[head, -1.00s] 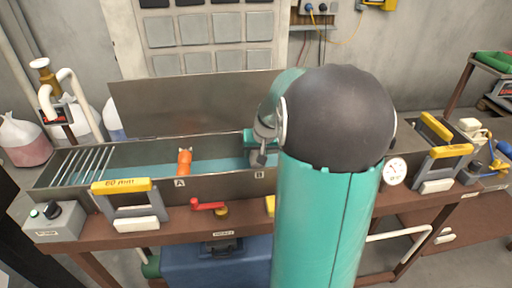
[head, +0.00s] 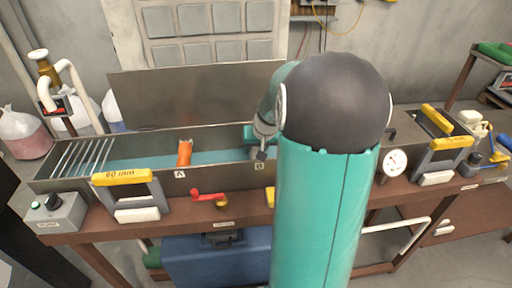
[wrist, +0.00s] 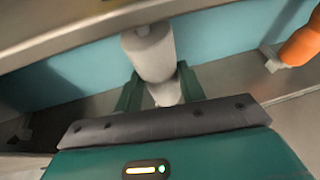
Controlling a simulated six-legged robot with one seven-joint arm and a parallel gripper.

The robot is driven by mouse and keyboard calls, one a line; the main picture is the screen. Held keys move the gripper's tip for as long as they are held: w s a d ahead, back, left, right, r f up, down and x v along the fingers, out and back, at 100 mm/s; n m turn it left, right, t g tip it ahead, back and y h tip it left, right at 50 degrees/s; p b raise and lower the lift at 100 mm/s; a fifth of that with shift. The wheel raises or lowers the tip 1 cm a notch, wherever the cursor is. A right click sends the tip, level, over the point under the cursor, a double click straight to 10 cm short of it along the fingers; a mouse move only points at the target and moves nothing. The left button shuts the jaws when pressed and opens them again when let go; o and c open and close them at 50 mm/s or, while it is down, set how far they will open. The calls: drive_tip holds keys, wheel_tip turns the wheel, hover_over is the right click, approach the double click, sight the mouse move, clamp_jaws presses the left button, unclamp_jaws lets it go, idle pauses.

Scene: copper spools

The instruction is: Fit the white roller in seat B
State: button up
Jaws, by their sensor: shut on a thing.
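The white roller (wrist: 150,52) is between the two green fingers of my gripper (wrist: 158,80), which is shut on it. In the wrist view it is over the blue-floored trough, and its upper end meets the trough wall's edge in the picture. In the head view my gripper (head: 251,133) is in the trough by the label B (head: 259,167). My arm hides the roller there. Seat B itself is not clearly visible, and I cannot tell whether the roller touches it. An orange roller (head: 185,152) lies across the trough at label A; it also shows in the wrist view (wrist: 302,44).
The steel trough (head: 140,187) has an upright back panel (head: 200,95). A yellow-topped handle (head: 122,177) and a red crank (head: 207,196) stand along its front.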

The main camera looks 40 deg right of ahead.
drive_tip(key=o, duration=1.3)
drive_tip(key=v, duration=1.3)
drive_tip(key=shift+s+a+r, duration=0.1)
drive_tip(key=shift+s+r, duration=0.1)
drive_tip(key=shift+r, duration=0.15)
